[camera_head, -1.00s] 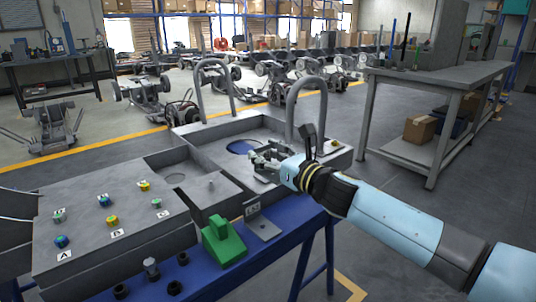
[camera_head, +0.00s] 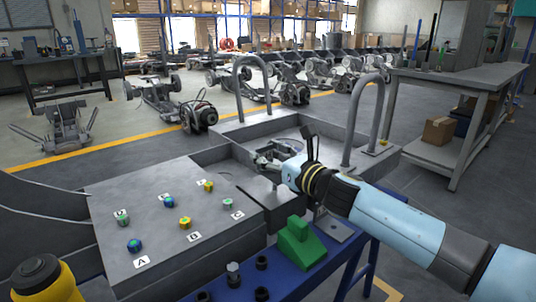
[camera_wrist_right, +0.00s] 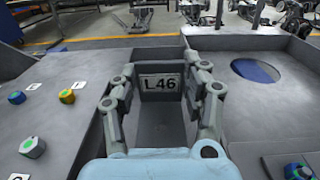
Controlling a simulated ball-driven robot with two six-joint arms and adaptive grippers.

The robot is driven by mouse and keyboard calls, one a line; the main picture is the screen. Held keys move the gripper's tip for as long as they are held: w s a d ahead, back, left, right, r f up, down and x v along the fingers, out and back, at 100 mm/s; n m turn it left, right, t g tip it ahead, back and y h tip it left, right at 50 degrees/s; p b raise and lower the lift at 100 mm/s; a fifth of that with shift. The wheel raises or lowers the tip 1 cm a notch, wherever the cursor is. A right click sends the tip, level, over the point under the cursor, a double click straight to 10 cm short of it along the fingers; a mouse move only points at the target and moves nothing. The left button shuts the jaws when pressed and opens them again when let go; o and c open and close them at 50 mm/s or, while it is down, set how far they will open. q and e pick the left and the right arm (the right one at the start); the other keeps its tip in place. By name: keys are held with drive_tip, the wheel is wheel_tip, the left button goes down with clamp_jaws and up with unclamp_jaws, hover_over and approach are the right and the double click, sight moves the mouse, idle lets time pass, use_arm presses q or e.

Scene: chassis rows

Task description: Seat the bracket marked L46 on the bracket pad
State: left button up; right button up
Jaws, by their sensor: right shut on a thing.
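My right gripper (camera_head: 266,164) is shut on a grey bracket. In the right wrist view its upright tab, marked L46 (camera_wrist_right: 160,83), stands between the two fingers (camera_wrist_right: 160,95), label facing the camera. The bracket's lower plate (camera_wrist_right: 160,130) shows below the label. In the head view the gripper is over the left part of the grey chassis tray (camera_head: 325,178), and the bracket is mostly hidden by the fingers. I cannot tell whether it touches anything below. I cannot pick out the bracket pad for sure. My left gripper is not in view.
A grey deck (camera_head: 160,210) with several coloured knobs and letter labels lies left of the tray. Two tall hoops (camera_head: 364,110) rise from the chassis. A green block (camera_head: 298,243) and a dark plate sit on the blue bench (camera_head: 285,282). A workbench (camera_head: 450,85) stands right.

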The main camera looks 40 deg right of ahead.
drive_tip(key=shift+f, duration=0.1)
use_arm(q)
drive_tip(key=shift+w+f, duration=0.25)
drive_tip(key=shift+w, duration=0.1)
use_arm(e)
drive_tip(key=shift+f, duration=0.15)
idle(0.4)
use_arm(q)
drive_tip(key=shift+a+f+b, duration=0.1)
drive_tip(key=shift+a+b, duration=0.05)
drive_tip(key=shift+b, duration=0.15)
use_arm(e)
drive_tip(key=shift+f+b, duration=0.5)
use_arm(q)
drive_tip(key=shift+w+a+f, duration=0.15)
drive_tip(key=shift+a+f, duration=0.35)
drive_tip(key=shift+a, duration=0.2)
use_arm(e)
drive_tip(key=shift+f, duration=0.15)
